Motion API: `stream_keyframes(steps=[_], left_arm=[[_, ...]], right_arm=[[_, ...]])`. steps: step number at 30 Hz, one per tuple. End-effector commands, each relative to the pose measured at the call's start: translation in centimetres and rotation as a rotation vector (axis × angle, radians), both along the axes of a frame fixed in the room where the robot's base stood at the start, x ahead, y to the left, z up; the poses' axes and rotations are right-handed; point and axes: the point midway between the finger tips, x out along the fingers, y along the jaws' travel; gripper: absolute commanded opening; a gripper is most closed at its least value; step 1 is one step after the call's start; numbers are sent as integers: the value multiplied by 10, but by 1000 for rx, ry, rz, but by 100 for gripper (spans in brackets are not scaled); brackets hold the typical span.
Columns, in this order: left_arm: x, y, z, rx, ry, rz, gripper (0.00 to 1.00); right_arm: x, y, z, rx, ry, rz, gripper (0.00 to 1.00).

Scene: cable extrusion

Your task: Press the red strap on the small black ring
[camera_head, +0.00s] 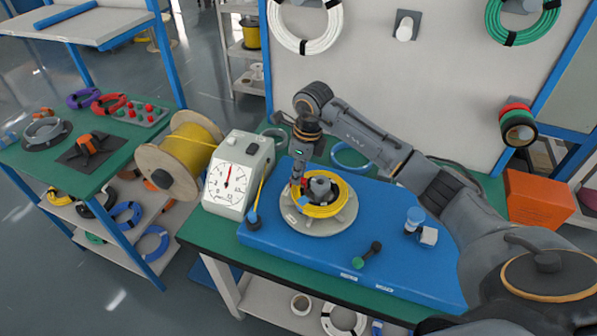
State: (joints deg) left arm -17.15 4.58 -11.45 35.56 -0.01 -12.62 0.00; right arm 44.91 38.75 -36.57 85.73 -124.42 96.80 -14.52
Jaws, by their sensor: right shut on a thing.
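A grey round plate (330,226) on the blue mat holds a coil of yellow cable (322,211) around a dark hub (321,187). My right gripper (298,188) points down at the left side of the coil. It is shut on a small red piece (296,191), seemingly the red strap, mostly hidden by the fingers. I cannot tell whether the strap touches the cable. I cannot single out the small black ring for sure; the dark hub is the nearest black round part. My left gripper is not in view.
A white dial gauge (229,180) and a yellow cable spool (178,150) stand left of the blue mat (290,250). A green-ended black tool (367,255) and a blue-topped piece (414,219) lie to the right. An orange box (538,198) is at the far right.

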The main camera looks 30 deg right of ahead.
Motion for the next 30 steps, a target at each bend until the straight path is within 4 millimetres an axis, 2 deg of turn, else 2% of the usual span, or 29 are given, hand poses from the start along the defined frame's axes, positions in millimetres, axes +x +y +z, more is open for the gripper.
stream_keyframes(steps=[30], left_arm=[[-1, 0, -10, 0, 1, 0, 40]], right_arm=[[0, 0, -12, -1, 2, 0, 0]])
